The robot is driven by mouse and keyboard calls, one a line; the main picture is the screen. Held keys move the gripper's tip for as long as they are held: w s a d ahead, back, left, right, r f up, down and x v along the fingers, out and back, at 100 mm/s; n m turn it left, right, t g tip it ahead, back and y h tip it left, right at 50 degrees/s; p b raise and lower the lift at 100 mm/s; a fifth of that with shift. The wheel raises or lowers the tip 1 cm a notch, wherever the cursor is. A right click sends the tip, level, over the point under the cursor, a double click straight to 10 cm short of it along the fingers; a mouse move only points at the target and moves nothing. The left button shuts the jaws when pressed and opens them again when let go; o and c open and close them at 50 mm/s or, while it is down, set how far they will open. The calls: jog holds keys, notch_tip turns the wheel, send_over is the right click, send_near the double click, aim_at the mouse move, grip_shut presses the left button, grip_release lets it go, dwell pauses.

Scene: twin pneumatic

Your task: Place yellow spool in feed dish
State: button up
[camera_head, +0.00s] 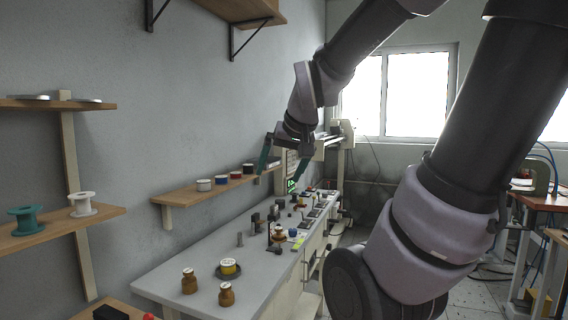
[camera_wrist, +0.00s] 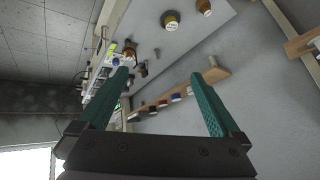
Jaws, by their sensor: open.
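The yellow spool (camera_head: 228,265), with a white top and a yellow band, sits upright in a shallow brown dish (camera_head: 228,275) on the near part of the white bench. I cannot tell whether this dish is the feed dish. My gripper (camera_head: 282,166) is open and empty, high above the far part of the bench and well away from the spool. In the wrist view my gripper (camera_wrist: 160,76) shows its two green fingers spread with nothing between them. A round yellowish item (camera_wrist: 171,17), apparently the spool in its dish, lies beyond them near the top edge.
Small machine parts (camera_head: 285,225) crowd the bench's far half. A wall shelf (camera_head: 210,190) holds several small spools. A left shelf holds a green spool (camera_head: 26,220) and a white spool (camera_head: 82,204). The bench's near left surface is clear.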

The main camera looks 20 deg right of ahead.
jog(key=s+a+r+m+y, duration=0.1)
jog(key=s+a+r, duration=0.1)
jog(key=s, duration=0.5)
jog(key=shift+s+a+r, duration=0.15)
jog(key=shift+s+r, duration=0.05)
jog(key=shift+r, duration=0.15)
dwell(1.4)
